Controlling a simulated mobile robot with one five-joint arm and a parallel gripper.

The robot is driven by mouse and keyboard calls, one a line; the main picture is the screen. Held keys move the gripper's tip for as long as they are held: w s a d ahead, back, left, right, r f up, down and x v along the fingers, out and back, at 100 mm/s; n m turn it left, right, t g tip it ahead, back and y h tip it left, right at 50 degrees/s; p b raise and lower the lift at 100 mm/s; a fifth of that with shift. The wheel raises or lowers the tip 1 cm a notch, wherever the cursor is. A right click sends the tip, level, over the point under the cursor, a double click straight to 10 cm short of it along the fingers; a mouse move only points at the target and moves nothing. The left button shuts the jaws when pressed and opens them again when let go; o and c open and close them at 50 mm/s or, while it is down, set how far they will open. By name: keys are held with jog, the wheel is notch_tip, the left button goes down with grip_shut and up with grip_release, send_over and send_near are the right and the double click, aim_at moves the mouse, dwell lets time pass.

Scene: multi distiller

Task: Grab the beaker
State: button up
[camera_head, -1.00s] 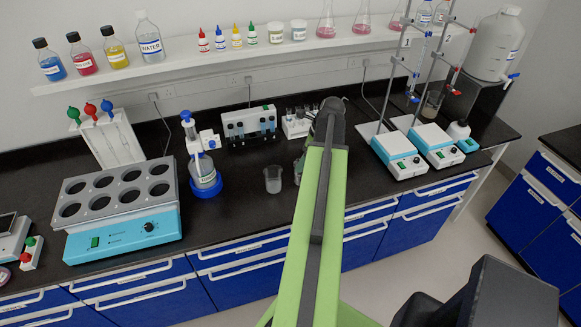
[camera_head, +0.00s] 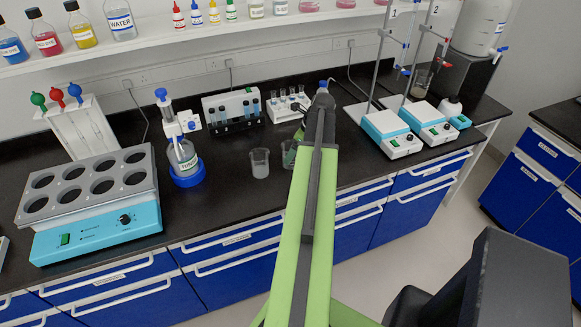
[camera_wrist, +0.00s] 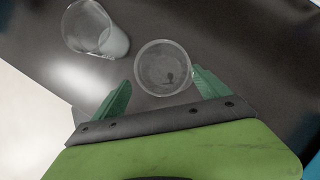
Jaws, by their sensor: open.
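A clear, empty-looking beaker (camera_wrist: 163,67) stands on the dark bench in the wrist view, just ahead of and between the green fingertips of my gripper (camera_wrist: 162,88). The fingers are spread apart and hold nothing. Whether a finger touches the glass I cannot tell. In the head view this beaker (camera_head: 289,153) is partly hidden behind my arm. A second beaker with pale contents (camera_head: 260,164) stands just left of it; it also shows at the upper left of the wrist view (camera_wrist: 95,30).
A blue-based bottle dispenser (camera_head: 184,160) and a heating block (camera_head: 95,200) stand to the left. Behind are a vial rack unit (camera_head: 232,108) and a small white rack (camera_head: 288,105). Hotplates with stands (camera_head: 392,135) are to the right. The bench's front edge (camera_head: 235,232) is close to the beakers.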

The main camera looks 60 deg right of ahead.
jog(key=shift+w+f, duration=0.1)
jog(key=shift+f, duration=0.25)
jog(key=b+x, duration=0.5)
jog(key=shift+d+f, duration=0.25)
jog(key=shift+d, duration=0.15)
jog(key=shift+r, duration=0.2)
jog(key=c, duration=1.5)
jog(key=shift+r+p, duration=0.1)
jog(key=shift+p, duration=0.2)
jog(key=p+v, duration=0.2)
jog(key=w+p+v, duration=0.1)
jog(key=p+v, duration=0.2)
jog(key=shift+r, duration=0.35)
jog(key=s+r+p, duration=0.1)
jog(key=s+p, duration=0.1)
jog(key=s, duration=0.1)
jog(key=s+d+r+p, duration=0.1)
jog(key=s+r+p, duration=0.1)
jog(key=s, duration=0.2)
jog(key=s+r+p, duration=0.1)
jog(key=s+r, duration=0.1)
jog(key=s, duration=0.1)
jog(key=shift+s+d+r+p, duration=0.2)
jog(key=shift+s+r+p, duration=0.05)
jog(key=shift+s+p, duration=0.15)
